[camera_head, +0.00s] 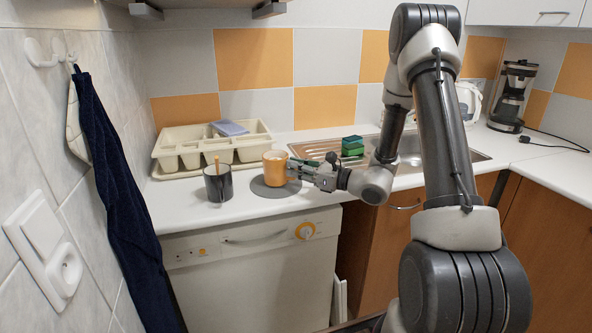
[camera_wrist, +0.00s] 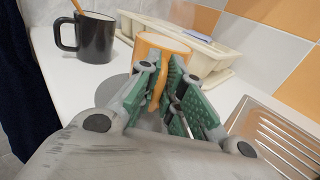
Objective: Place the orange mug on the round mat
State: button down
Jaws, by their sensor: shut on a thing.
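The orange mug (camera_head: 274,168) is upright at the round grey mat (camera_head: 262,188), over its back part in the head view. I cannot tell whether its base touches the mat. My gripper (camera_head: 297,170) comes from the right and is shut on the mug's handle side. In the wrist view the green-padded fingers (camera_wrist: 172,92) close around the handle, and the mug (camera_wrist: 158,46) shows behind them. Part of the mat (camera_wrist: 112,90) shows left of the fingers; the rest is hidden by my gripper.
A black mug (camera_head: 218,183) with a wooden stick stands just left of the mat. A cream tray (camera_head: 165,166) is behind. A green sponge (camera_head: 352,146) lies by the sink (camera_head: 410,160) at right. The front counter edge is close.

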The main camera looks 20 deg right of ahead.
jog(key=shift+f, duration=0.2)
jog(key=shift+f, duration=0.1)
jog(key=c, duration=1.5)
grip_release()
jog(key=shift+c, duration=0.2)
